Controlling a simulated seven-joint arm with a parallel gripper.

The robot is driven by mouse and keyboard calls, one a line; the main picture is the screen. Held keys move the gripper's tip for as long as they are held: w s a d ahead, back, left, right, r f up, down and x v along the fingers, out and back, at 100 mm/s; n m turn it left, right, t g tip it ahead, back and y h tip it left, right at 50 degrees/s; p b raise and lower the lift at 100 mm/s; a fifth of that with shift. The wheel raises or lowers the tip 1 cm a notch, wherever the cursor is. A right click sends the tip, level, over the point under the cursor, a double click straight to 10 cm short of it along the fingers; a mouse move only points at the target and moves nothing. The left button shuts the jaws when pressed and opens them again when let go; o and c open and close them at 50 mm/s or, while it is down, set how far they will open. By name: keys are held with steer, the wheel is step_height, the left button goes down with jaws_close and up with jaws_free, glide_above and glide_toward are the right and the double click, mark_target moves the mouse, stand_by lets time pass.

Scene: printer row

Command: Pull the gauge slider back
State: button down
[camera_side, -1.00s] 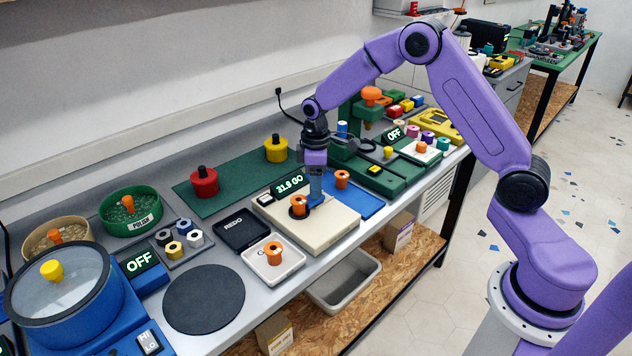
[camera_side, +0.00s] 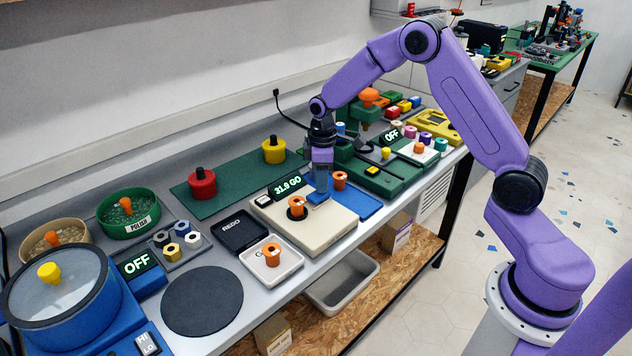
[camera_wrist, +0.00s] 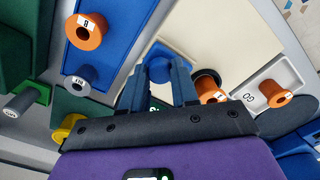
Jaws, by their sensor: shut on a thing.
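The gauge (camera_side: 318,226) is a cream box on the bench with a lit display (camera_side: 285,186) reading "31.9 GO". Its blue slider (camera_side: 316,200) is on top, and shows as a blue knob in the wrist view (camera_wrist: 158,68). My gripper (camera_side: 320,194) points down over the gauge, with its fingers (camera_wrist: 158,84) shut on the slider from both sides. An orange bushing (camera_side: 297,206) stands in a dark round seat on the gauge, left of the slider, with a gap between them. It also shows in the wrist view (camera_wrist: 208,90).
A blue mat (camera_side: 362,204) with an orange bushing (camera_side: 340,181) lies right of the gauge. Left are a black REDO tray (camera_side: 231,250) and a white GO tray (camera_side: 291,265) holding a bushing. A green mat (camera_side: 230,186) with red and yellow pots lies behind.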

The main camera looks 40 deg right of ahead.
steer(key=c, duration=0.8)
jaws_free()
steer(key=shift+d, duration=0.35)
steer(key=shift+c, duration=0.2)
steer(key=shift+a, duration=0.1)
steer(key=shift+r, duration=0.5)
step_height(320, 180, up, 16)
steer(key=shift+r, duration=0.25)
